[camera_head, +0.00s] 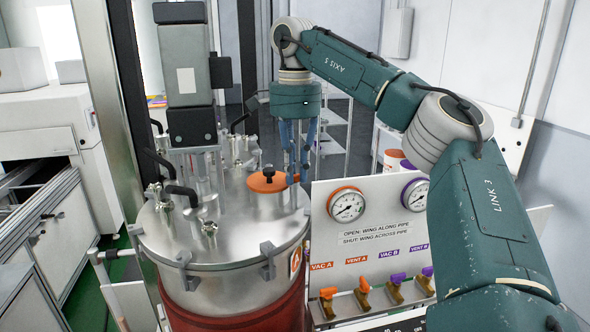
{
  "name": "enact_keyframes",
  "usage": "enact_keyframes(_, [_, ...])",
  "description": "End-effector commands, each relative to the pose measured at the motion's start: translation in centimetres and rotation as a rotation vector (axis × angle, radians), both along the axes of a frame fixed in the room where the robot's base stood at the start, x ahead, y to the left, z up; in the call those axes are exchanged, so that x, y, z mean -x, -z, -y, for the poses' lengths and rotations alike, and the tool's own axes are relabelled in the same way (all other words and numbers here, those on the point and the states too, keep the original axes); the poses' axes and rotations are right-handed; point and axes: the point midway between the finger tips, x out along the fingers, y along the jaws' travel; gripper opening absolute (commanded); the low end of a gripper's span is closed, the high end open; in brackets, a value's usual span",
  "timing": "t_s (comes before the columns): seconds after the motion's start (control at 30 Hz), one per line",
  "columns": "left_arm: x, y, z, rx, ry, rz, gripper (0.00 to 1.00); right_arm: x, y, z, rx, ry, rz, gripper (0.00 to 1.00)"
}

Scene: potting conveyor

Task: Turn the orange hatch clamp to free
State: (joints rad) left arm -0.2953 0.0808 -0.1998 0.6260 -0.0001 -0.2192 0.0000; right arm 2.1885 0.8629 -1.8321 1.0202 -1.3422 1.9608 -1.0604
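The orange hatch (262,182) is a round lid with a black knob (268,170) on the steel top of a large vessel (235,249). A small orange piece, apparently the hatch clamp (291,179), shows at the hatch's right edge, partly hidden by my fingers. My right gripper (298,178) points down from above, its blue-grey fingers at or very near that piece. I cannot tell whether the fingers touch it or are closed on it. The clamp's turn angle is also unclear. My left gripper is not in view.
A grey motor column (186,75) and several black-handled fittings stand on the vessel top, left of the hatch. At right, a white panel (384,204) carries two gauges and a row of orange and purple valves. My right arm crosses the right side.

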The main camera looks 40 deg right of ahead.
Motion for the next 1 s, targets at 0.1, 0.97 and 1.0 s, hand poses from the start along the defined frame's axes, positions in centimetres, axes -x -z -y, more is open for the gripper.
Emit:
enact_keyframes(0.1, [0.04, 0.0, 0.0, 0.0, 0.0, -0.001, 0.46, -0.03, 0.0, 0.03, 0.0, 0.001, 0.001, 0.0])
enact_keyframes(0.97, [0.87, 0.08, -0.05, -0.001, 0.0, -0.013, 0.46, -0.2, -0.07, -0.18, 0.0, 0.505, 0.003, 0.0])
enact_keyframes(1.0, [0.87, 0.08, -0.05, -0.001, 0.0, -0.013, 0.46, -0.21, -0.08, -0.2, 0.001, 0.54, 0.003, 0.0])
